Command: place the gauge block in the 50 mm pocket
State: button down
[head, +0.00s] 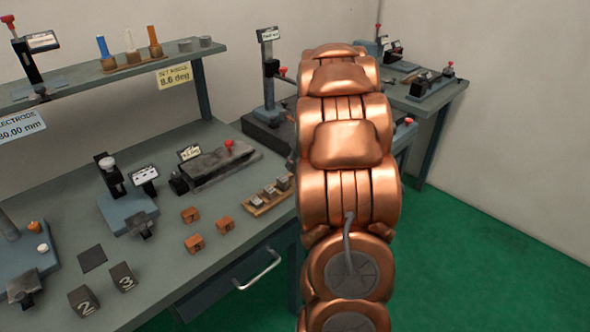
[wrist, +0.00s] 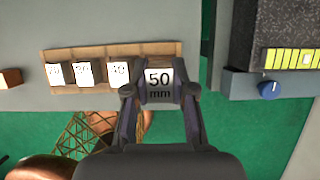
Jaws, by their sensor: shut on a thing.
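The gauge block (wrist: 160,80), with a white face reading "50 mm", is between the fingers of my gripper (wrist: 160,92) in the wrist view. My gripper is shut on it. The wooden rack (wrist: 110,48) lies beyond it and holds other blocks with white labels. The held block is at the right end of the rack, where the 50 mm pocket itself is hidden. I cannot tell whether the block is above the rack or touching it. In the head view the rack (head: 255,212) lies near the bench's front edge; my arm hides the gripper.
Orange numbered cubes (head: 194,243) lie left of the rack on the bench (head: 165,262). A grey fixture with a red knob (head: 229,144) stands behind it. In the wrist view, a dark block-like instrument with a blue knob (wrist: 269,90) is at the right.

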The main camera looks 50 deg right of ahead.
aim_at(295, 170)
jog(key=shift+f, duration=1.65)
jog(key=shift+p, duration=0.3)
jog(key=c, duration=1.2)
grip_release()
jog(key=shift+f, duration=0.15)
jog(key=shift+c, duration=0.2)
jog(key=b+v, duration=0.2)
jog(key=v, duration=1)
